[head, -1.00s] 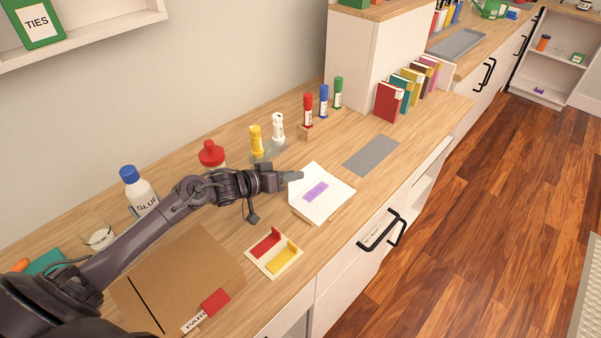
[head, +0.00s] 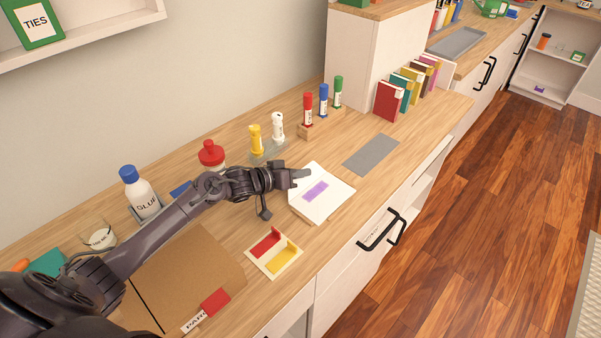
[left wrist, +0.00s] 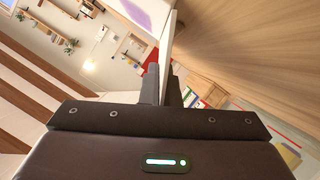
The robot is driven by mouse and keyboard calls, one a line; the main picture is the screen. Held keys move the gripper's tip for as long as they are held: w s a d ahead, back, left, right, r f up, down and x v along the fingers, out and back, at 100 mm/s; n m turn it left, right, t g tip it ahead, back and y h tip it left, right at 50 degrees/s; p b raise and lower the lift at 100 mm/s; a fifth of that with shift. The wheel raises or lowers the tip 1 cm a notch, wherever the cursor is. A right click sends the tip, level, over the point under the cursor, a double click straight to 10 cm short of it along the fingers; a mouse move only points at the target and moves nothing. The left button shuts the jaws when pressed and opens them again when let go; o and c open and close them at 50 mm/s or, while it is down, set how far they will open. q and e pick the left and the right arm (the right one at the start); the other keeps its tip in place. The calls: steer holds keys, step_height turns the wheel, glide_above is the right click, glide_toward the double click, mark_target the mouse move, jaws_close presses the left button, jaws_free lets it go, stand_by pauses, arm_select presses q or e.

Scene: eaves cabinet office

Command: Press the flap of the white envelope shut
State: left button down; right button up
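The white envelope (head: 335,197) lies on the wooden counter with a purple patch (head: 315,191) on it. Part of the white paper and the purple patch also show at the top of the left wrist view (left wrist: 150,14). My left gripper (head: 303,174) is at the envelope's upper left part, its fingers pointing right. In the left wrist view its fingers (left wrist: 165,85) are close together, with a thin white edge in line with them; I cannot tell whether they grip it or touch the paper. The gripper hides part of the envelope's left edge. My right gripper is not in view.
A red and yellow holder (head: 262,262) stands in front of the envelope and a brown folder (head: 190,265) lies to its left. Glue bottles (head: 140,190) and yellow and white sticks (head: 257,140) stand behind my arm. A grey mat (head: 372,155) lies to the right.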

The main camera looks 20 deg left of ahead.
arm_select(q)
steer(key=shift+r, duration=0.1)
steer(key=shift+s+d+r+m+y+p, duration=0.1)
steer(key=shift+d+r+m+y+p, duration=0.15)
steer(key=shift+m+y+p, duration=0.4)
steer(key=shift+s+d+r+m+y+p, duration=0.15)
steer(key=shift+d+m+y+p, duration=0.1)
steer(key=shift+d+m+p, duration=0.35)
steer(key=shift+s+d+m+t+y+p, duration=0.2)
steer(key=shift+d+m+t+y+p, duration=0.15)
steer(key=shift+m+y, duration=0.6)
steer(key=shift+d, duration=0.1)
steer(key=c, duration=1.7)
jaws_free()
